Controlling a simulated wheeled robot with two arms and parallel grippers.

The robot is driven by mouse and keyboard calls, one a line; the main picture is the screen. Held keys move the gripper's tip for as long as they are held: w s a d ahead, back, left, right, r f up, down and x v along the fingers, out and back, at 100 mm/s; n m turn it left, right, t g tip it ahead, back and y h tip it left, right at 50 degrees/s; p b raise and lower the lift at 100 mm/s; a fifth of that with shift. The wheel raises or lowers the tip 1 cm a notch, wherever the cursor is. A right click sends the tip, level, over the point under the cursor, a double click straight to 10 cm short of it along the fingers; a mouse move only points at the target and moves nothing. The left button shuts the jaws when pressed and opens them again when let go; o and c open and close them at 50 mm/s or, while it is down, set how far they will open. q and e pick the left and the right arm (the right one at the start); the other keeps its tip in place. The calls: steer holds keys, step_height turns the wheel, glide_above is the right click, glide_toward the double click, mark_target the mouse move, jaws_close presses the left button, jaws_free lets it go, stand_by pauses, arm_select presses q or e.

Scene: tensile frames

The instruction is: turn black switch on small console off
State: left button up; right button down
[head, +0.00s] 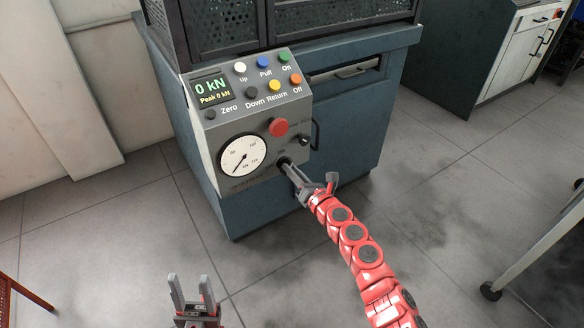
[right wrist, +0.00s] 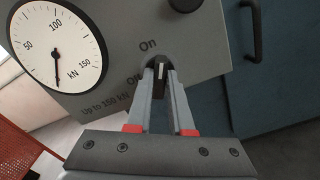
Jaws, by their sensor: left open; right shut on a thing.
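The small grey console (head: 205,150) is fixed to the front of a blue machine cabinet. In the right wrist view the mark points roughly upward, nearer the "On" label than the partly hidden "Off" label at lower left. My right gripper (right wrist: 160,75) is shut on the knob, one finger on each side. In the head view the right gripper (head: 286,167) largely hides the switch. My left gripper (head: 193,288) is open and empty, low over the floor, away from the console.
The console carries a display (head: 211,90) reading 0 kN, several coloured buttons, a red mushroom button (head: 278,127) and a round gauge (head: 243,155). A cabinet handle (head: 315,134) is right of the console. Grey floor is clear to the right, up to a wheeled table (head: 535,255).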

steer(key=shift+d+f+m+p, duration=0.15)
steer(key=shift+m+p, duration=1.75)
steer(key=shift+m, duration=1.15)
steer(key=shift+a+f+m+p, duration=0.1)
steer(key=shift+m+p, duration=1.8)
steer(key=shift+m, duration=1.15)
steer(key=shift+d+f, duration=0.1)
steer(key=c, duration=0.8)
jaws_free()
steer(key=p+v, duration=0.2)
steer(key=v, duration=1.5)
